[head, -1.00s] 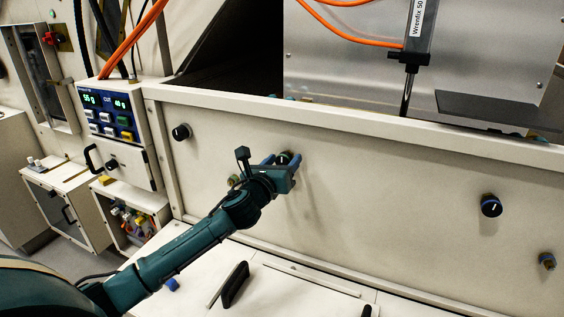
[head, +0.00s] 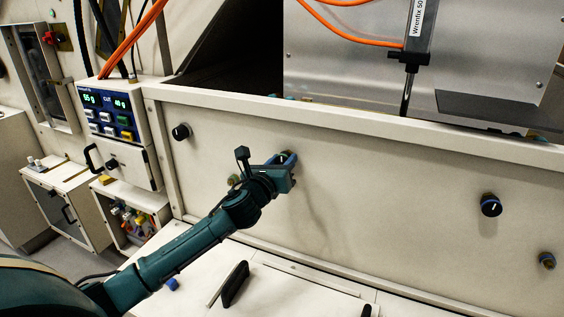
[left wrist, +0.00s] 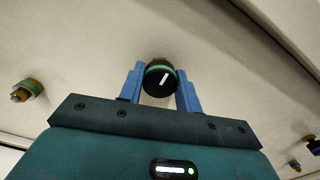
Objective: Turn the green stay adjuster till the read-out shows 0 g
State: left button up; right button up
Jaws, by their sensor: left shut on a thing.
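A black knob with a green ring and a white pointer line sits on the cream panel; it shows in the head view (head: 282,158) and in the left wrist view (left wrist: 159,77). My left gripper (head: 284,160) is shut on this knob, with one blue finger on each side in the left wrist view (left wrist: 160,88). The pointer leans a little right of upright in the left wrist view. The read-out box (head: 107,102) at the left has two green displays; the left one appears to read 55 g and the right one about 48 g. My right gripper is out of view.
A brass fitting with a green ring (left wrist: 28,90) sits beside the gripper. A plain black knob (head: 181,132) is to the left. A black handle (head: 234,284) stands below.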

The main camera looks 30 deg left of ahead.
pick_arm(q)
jog(key=n+p, duration=0.1)
jog(key=n, duration=0.2)
jog(key=shift+n, duration=0.3)
jog(key=shift+n+p, duration=0.5)
jog(key=shift+n, duration=1.3)
jog(key=o, duration=1)
jog(key=shift+c, duration=0.2)
jog(key=shift+s, duration=0.15)
jog(key=s+b, duration=0.1)
jog(key=s, duration=1.2)
jog(key=shift+d, duration=0.35)
